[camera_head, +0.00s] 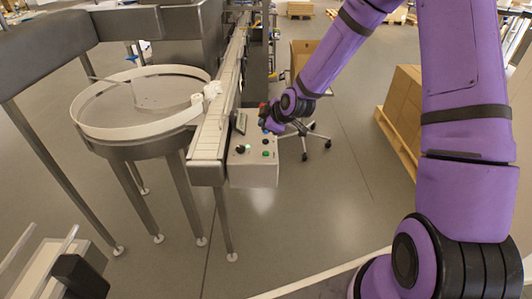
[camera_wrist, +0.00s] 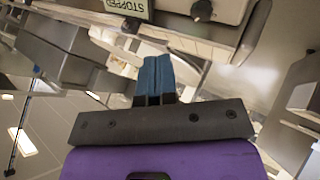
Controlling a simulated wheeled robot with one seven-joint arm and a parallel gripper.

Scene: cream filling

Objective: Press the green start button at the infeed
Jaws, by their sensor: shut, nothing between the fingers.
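The grey control box (camera_head: 252,172) stands at the near end of the conveyor, with a black knob and small buttons on its top. A green button (camera_head: 266,154) is on the right of that top; another greenish spot lies just behind it. My gripper (camera_head: 268,130) is behind and above these buttons, apart from the green one as far as I can tell. In the wrist view its blue fingers (camera_wrist: 156,75) are together and empty. That view shows the display (camera_wrist: 126,6) reading STOPPED and a black knob (camera_wrist: 202,10); no green button shows there.
The white conveyor (camera_head: 215,120) runs back from the box. A round table (camera_head: 140,100) with a white rim stands at its left. A wheeled chair base (camera_head: 305,135) is behind my gripper, and stacked boxes (camera_head: 403,105) on a pallet stand at the right. The floor before the box is clear.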

